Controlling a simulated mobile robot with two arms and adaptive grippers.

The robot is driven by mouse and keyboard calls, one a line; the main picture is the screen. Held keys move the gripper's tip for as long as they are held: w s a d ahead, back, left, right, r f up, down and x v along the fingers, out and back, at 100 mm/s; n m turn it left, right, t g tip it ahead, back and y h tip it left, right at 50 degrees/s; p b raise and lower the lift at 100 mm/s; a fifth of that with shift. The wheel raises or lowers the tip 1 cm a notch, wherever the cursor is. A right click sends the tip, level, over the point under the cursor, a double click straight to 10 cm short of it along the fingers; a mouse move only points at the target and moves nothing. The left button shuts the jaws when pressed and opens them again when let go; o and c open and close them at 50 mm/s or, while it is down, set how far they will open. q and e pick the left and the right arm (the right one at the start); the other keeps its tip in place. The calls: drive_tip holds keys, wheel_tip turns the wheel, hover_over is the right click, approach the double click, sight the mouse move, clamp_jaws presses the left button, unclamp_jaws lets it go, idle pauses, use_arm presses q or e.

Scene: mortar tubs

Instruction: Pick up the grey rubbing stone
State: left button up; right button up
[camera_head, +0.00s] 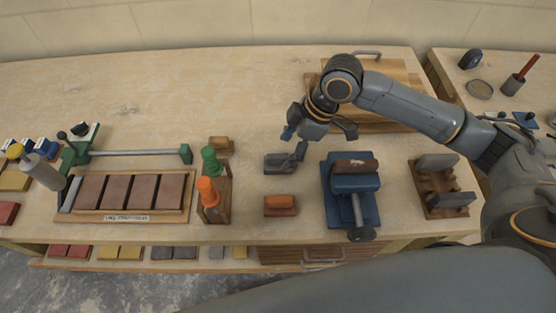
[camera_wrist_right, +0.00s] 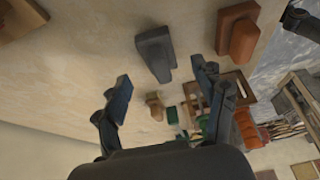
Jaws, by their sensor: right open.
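The grey rubbing stone (camera_head: 276,163) lies on the workbench, a block with a raised grip on top, near the middle of the head view. In the right wrist view the grey stone (camera_wrist_right: 155,52) shows beyond the fingertips. My right gripper (camera_head: 294,142) is open and empty, above and just beside the stone in the head view. In the wrist view its two fingers (camera_wrist_right: 165,85) are spread apart, with the stone past them; I cannot tell the exact gap. My left gripper is not in view.
A blue vise (camera_head: 352,182) stands to the right. A wooden rack with green and orange handles (camera_head: 215,206) stands to the left. A wooden board (camera_head: 385,124) lies behind. The bench's back left is clear.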

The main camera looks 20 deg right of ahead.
sight(280, 156)
drive_tip(key=shift+a+f, duration=0.25)
drive_tip(key=shift+f, duration=0.1)
drive_tip(key=x, duration=0.3)
drive_tip(key=shift+w+a+f+p, duration=0.2)
drive_tip(key=shift+a+p, duration=0.1)
drive_tip(key=shift+p, duration=0.1)
drive_tip(key=shift+w+f, duration=0.1)
drive_tip(key=shift+f, duration=0.2)
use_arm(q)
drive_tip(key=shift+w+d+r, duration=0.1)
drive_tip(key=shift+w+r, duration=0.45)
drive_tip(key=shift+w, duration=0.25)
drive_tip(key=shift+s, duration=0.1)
use_arm(e)
drive_tip(key=shift+c, duration=0.4)
drive_tip(key=c, duration=1.3)
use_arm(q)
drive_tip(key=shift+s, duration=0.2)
use_arm(e)
drive_tip(key=shift+r, duration=0.1)
